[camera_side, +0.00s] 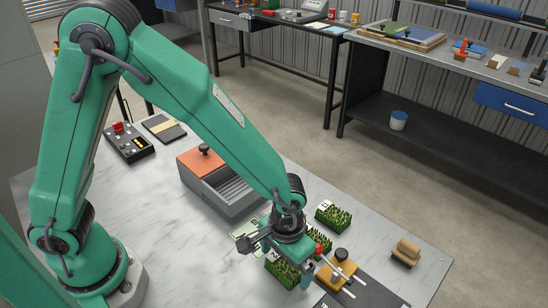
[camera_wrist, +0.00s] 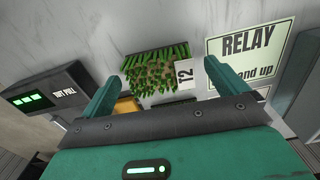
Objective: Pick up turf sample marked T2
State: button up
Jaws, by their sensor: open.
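In the wrist view a turf sample (camera_wrist: 156,72) of green grass over brown soil lies on the pale marble table. Its white label (camera_wrist: 185,73) stands sideways and reads like T2. My gripper (camera_wrist: 160,80) is open, one green finger on each side of this sample, with nothing held. In the side view my gripper (camera_side: 281,258) is low over the table's front. A turf sample (camera_side: 286,273) there lies between and below the fingers, partly hidden. It appears to be the same one. Another labelled turf sample (camera_side: 335,217) lies beyond the wrist.
A grey box with an orange lid (camera_side: 204,163) stands behind my gripper. A RELAY card (camera_wrist: 249,50) lies right of the sample in the wrist view. A dark TURF PULL unit (camera_wrist: 50,93) is at left. A yellow block (camera_side: 337,272) and a wooden brush (camera_side: 406,251) are nearby.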

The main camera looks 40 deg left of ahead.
jog(key=shift+f, duration=0.45)
jog(key=c, duration=1.1)
